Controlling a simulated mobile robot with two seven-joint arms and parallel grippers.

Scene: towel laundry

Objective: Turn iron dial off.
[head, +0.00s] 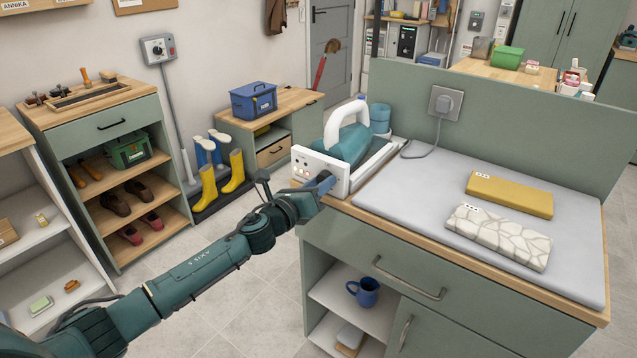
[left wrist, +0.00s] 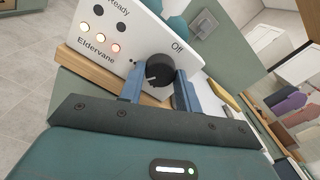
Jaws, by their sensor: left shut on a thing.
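The iron (head: 346,142) is teal with a white handle and rests on a white station at the counter's left end. The station's white front panel (head: 318,168) shows in the left wrist view with "Ready", "Off", the name "Eldervane" and several indicator dots, some glowing warm. The round black dial (left wrist: 160,67) is at the panel's lower part, below the word "Off". Its pale mark points toward the lower left, away from "Off". My left gripper (head: 322,186) is shut on the dial, its blue fingers (left wrist: 160,88) on either side. My right gripper is not in view.
The counter holds a grey ironing mat (head: 400,186) with a folded yellow towel (head: 510,194) and a patterned white towel (head: 498,237). A teal cup (head: 379,118) stands behind the iron. A cord runs to the wall socket (head: 445,104).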

